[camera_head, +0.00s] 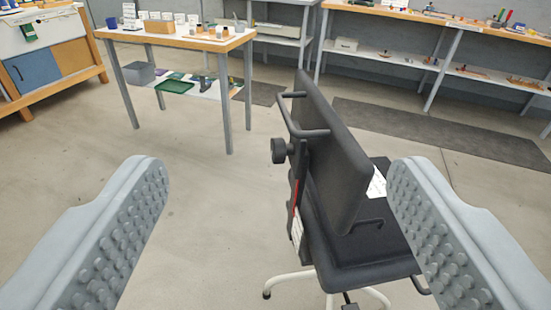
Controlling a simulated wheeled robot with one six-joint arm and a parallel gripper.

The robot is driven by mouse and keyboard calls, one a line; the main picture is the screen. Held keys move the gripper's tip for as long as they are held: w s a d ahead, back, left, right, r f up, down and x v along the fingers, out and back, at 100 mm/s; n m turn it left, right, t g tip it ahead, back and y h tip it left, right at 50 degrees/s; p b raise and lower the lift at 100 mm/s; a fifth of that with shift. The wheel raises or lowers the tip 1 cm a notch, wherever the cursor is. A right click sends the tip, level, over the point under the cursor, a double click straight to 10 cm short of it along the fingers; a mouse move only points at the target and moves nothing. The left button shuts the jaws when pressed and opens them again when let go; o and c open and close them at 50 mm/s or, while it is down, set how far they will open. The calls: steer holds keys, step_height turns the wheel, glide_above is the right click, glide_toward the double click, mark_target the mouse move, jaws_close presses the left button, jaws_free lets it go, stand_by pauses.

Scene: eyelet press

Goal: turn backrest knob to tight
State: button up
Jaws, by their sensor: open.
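The backrest knob (279,150) is a dark round knob on the rear of an office chair, left of the backrest. Whether the knob is tight or loose cannot be told from here.
The chair has a black seat (365,250) and white legs (290,280). A table (185,38) with small items stands at the back left. Shelving (440,60) lines the back right. Dark mats (440,135) lie on the floor. Free floor (210,190) lies left of the chair.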

steer(key=w+a+f+n+g, duration=0.2)
steer(key=w+f+n+g, duration=0.4)
steer(key=w+f+n, duration=0.3)
steer(key=n+g+h, duration=0.6)
steer(key=n+h, duration=1.1)
steer(key=n, duration=0.2)
glide_toward(272, 151)
steer(key=x, duration=1)
steer(key=shift+d+r, duration=0.15)
steer(key=shift+d, duration=0.1)
steer(key=shift+c, duration=0.4)
steer(key=c, duration=0.9)
